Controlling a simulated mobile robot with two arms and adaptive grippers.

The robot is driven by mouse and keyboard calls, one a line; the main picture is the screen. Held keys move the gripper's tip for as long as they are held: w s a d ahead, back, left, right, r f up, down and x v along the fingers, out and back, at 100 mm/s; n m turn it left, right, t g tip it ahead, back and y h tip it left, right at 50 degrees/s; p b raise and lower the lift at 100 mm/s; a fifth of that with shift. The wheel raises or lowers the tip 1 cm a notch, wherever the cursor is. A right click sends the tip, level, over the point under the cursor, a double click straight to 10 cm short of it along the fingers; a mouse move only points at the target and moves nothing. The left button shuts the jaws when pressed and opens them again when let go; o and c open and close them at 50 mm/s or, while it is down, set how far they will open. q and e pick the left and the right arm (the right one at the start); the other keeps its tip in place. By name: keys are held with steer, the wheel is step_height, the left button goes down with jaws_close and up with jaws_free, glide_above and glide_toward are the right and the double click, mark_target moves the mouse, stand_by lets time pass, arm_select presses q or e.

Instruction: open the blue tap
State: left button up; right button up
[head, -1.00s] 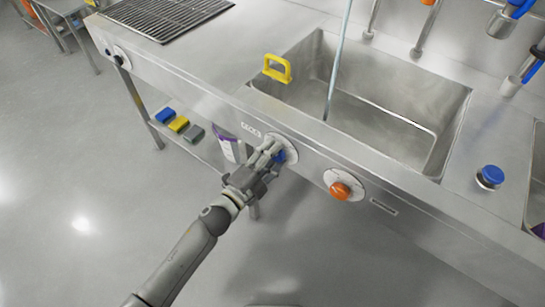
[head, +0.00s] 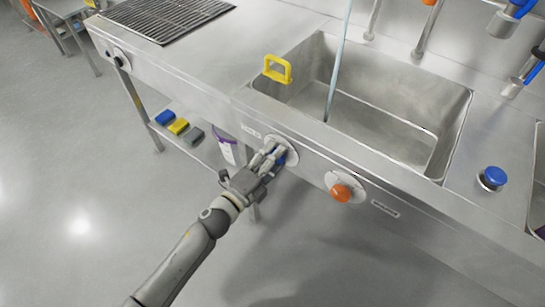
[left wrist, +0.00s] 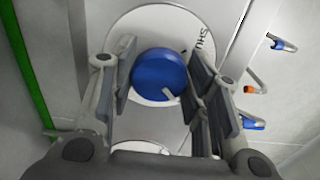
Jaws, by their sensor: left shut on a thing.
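The blue tap (head: 279,157) is a round blue knob on a white disc on the sink unit's front panel. In the left wrist view the blue knob (left wrist: 160,74) sits between the two fingers, with a small pale mark at its lower right and part of the lettering "SHU" on the disc. My left gripper (head: 270,157) is shut on the knob and partly hides it in the head view. It also shows in the left wrist view (left wrist: 158,85). A stream of water (head: 338,65) appears to run into the sink (head: 400,125). My right gripper is not in view.
An orange knob (head: 341,192) is on the same panel to the right. A yellow handle-shaped item (head: 277,69) stands at the sink's left rim. A blue button (head: 492,177) is on the counter. Blue, yellow and grey blocks (head: 178,126) lie on a lower shelf. The floor at left is clear.

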arm_select(q)
steer(key=o, duration=1)
steer(key=shift+o, duration=0.2)
steer(key=shift+s, duration=0.1)
steer(key=v, duration=1.2)
steer(key=shift+f, duration=0.1)
